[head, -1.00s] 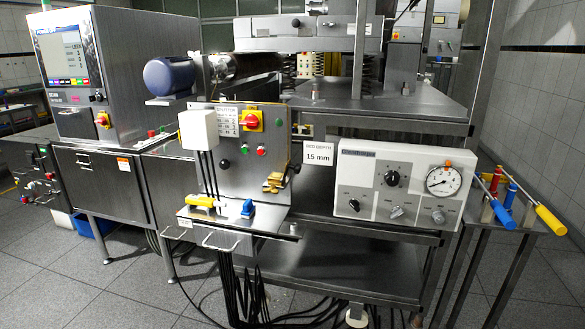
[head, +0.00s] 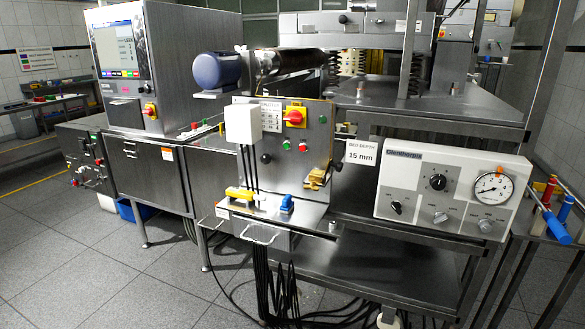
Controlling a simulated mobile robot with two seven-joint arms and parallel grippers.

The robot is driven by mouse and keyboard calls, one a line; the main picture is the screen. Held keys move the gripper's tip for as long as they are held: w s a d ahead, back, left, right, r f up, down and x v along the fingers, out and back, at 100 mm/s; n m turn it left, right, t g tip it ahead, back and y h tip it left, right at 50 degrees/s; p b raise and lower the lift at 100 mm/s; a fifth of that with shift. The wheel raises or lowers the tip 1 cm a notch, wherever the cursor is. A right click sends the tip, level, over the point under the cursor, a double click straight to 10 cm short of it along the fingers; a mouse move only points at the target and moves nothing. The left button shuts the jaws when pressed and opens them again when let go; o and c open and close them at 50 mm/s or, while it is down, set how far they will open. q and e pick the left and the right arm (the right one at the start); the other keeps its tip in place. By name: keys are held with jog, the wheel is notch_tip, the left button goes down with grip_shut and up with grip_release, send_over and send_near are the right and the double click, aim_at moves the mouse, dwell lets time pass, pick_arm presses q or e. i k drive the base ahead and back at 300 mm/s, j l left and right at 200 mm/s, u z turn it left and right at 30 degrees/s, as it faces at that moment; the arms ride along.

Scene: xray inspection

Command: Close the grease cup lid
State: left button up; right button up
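A small brass-coloured fitting (head: 316,179) sits low on the right side of the upright steel control panel (head: 270,165). It may be the grease cup, but it is too small to tell its lid or whether that is open. Neither of my grippers shows in the head view.
A steel shelf below the panel holds a yellow tool (head: 240,193) and a blue object (head: 287,204). A white gauge box (head: 450,190) stands right of it. Black cables (head: 268,280) hang to the floor. Open grey tiled floor (head: 85,260) lies at the left.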

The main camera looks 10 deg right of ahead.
aim_at(339, 166)
jog(key=i+l+u, duration=0.1)
jog(key=u, duration=0.25)
jog(key=i+l+u, duration=0.1)
jog(key=u, duration=0.2)
jog(key=l+u, duration=0.35)
jog(key=i+l+u, duration=0.2)
jog(key=l, duration=0.2)
jog(key=l+u, duration=0.15)
jog(key=l, duration=0.2)
